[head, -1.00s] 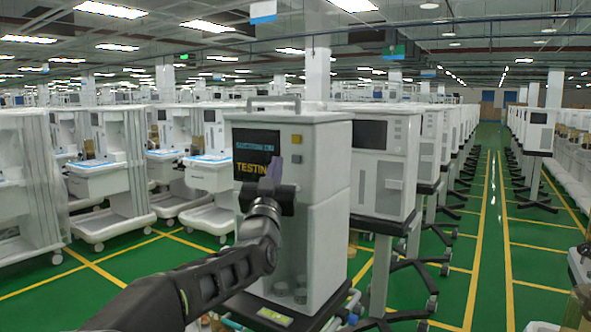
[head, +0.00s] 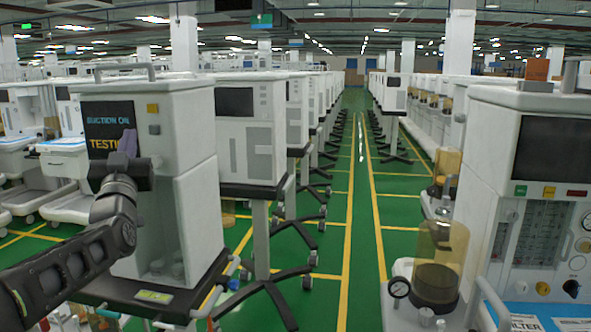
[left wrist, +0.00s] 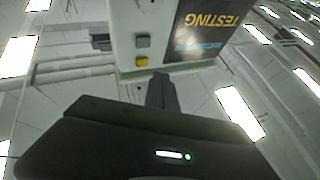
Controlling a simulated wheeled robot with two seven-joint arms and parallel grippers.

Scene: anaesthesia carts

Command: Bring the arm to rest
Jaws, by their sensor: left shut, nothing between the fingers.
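My left arm comes in from the left in the head view, and its gripper (head: 127,146) is raised in front of the screen of a white machine (head: 196,190). The fingers are shut with nothing between them. In the left wrist view the gripper (left wrist: 162,90) points at the same machine, whose screen (left wrist: 205,28) reads TESTING and appears upside down. A yellow button (left wrist: 142,41) and a grey button (left wrist: 141,61) are beside the screen. I cannot tell whether the fingertips touch the machine. My right gripper is not in view.
A white machine (head: 490,180) with gauges and an amber canister (head: 440,255) stands close on the right. A row of white machines on wheeled stands (head: 250,135) runs back in the middle. The green aisle (head: 362,230) with yellow lines is clear.

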